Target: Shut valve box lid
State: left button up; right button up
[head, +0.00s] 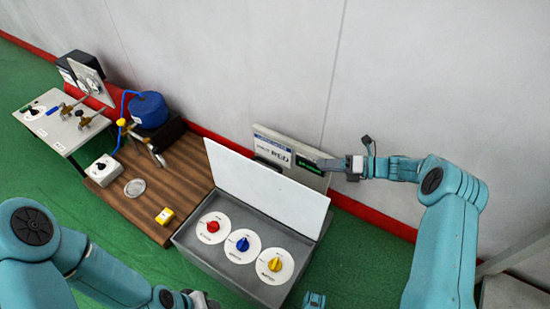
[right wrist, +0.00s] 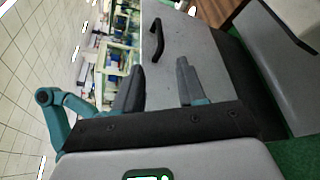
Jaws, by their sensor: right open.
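The valve box (head: 185,243) is open, with a red, a blue and a yellow knob on round white dials inside. Its white lid (head: 262,188) stands up, tilted back, along the far edge. My right gripper (head: 325,164) is open and empty behind the lid's upper right corner. In the right wrist view, the open fingers of the right gripper (right wrist: 160,84) are near the lid's grey outer face (right wrist: 200,45), which has a black handle (right wrist: 156,40). I cannot tell whether they touch the lid. My left gripper (head: 197,300) is partly cut off at the bottom edge.
A sign panel (head: 290,150) stands by the wall behind the lid, close to my right gripper. Green floor is free right of the box.

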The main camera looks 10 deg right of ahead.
jog(key=b+x, duration=0.4)
jog(key=x, duration=1.2)
jog(key=shift+s+b, duration=0.2)
jog(key=shift+b, duration=0.1)
jog(key=shift+a+r, duration=0.1)
jog(key=shift+r, duration=0.05)
grip_shut()
